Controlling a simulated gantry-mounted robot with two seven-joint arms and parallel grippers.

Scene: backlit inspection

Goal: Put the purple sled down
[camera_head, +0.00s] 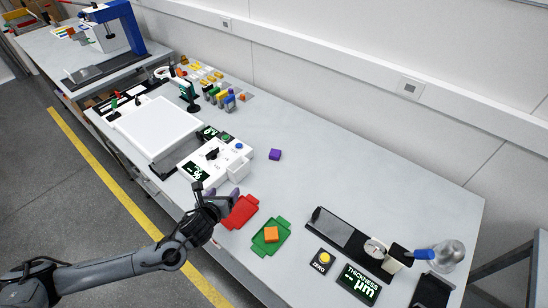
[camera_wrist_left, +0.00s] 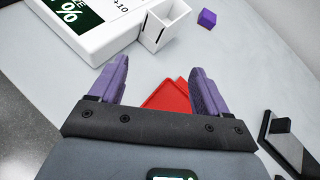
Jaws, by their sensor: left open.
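I see no purple sled in either view. My left gripper (camera_head: 222,194) is open, with nothing between its purple fingers; the open fingers also show in the wrist view (camera_wrist_left: 158,72). The gripper is at the table's front edge, beside a red sled-shaped plate (camera_head: 240,213). In the wrist view the red plate (camera_wrist_left: 170,97) shows beyond and between the fingers, partly hidden. A small purple cube (camera_head: 274,154) lies alone on the table behind the red plate; it also shows in the wrist view (camera_wrist_left: 207,18). My right gripper is not in view.
A green plate (camera_head: 259,245) carries an orange cube (camera_head: 271,234). A white meter with a box (camera_head: 237,172) stands behind my gripper. A yellow-button ZERO pad (camera_head: 322,260) and a thickness gauge (camera_head: 375,248) stand at right. The table's back middle is clear.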

